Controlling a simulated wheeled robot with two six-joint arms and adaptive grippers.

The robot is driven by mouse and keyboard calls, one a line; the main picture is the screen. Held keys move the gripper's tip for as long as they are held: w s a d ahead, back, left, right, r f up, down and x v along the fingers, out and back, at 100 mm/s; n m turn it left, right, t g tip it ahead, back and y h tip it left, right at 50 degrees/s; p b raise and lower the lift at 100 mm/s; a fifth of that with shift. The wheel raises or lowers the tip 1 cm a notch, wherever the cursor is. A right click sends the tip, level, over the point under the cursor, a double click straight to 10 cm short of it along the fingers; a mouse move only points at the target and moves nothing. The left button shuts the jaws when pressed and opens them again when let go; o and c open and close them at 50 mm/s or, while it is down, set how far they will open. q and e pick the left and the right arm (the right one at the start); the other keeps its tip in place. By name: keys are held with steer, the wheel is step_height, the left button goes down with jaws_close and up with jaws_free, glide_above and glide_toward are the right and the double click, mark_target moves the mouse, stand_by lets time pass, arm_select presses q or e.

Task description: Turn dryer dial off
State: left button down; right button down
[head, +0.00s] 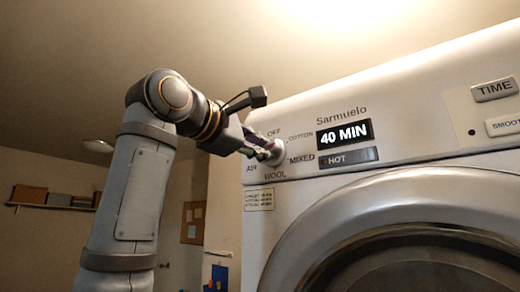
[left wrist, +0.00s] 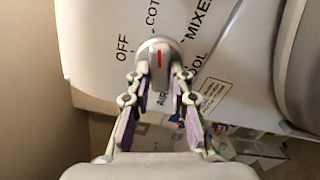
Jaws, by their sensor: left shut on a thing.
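The white dryer (head: 300,110) has a round dial (head: 277,152) at the left of its panel, with OFF, COTTON, MIXED, WOOL and AIR printed around it. In the left wrist view the dial (left wrist: 159,53) is grey-white with a red line on its raised grip, which lies roughly upright in the picture, its upper end toward COTTON. My left gripper (head: 264,151) is at the dial, and its fingertips in the left wrist view (left wrist: 160,73) are shut on the sides of the dial's grip. The fingers partly hide the dial in the head view. My right gripper is not in view.
The display (head: 344,134) reads 40 MIN, with a HOT label (head: 348,158) below it. The dryer's round door (head: 330,220) is at the lower right, and TIME (head: 494,89) and SMOOT buttons are at the far right. A wall shelf (head: 50,207) hangs far behind at left.

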arm_select(q)
steer(key=n+b, duration=0.4)
steer(key=n, duration=0.2)
steer(key=n+b, duration=0.4)
steer(key=n, duration=0.3)
steer(key=shift+s+r, duration=0.15)
steer(key=shift+r, duration=0.05)
steer(key=shift+n, duration=0.4)
steer(key=shift+f, duration=0.15)
steer(key=shift+d, duration=0.1)
steer(key=c, duration=1.2)
jaws_free()
steer(key=shift+f, duration=0.1)
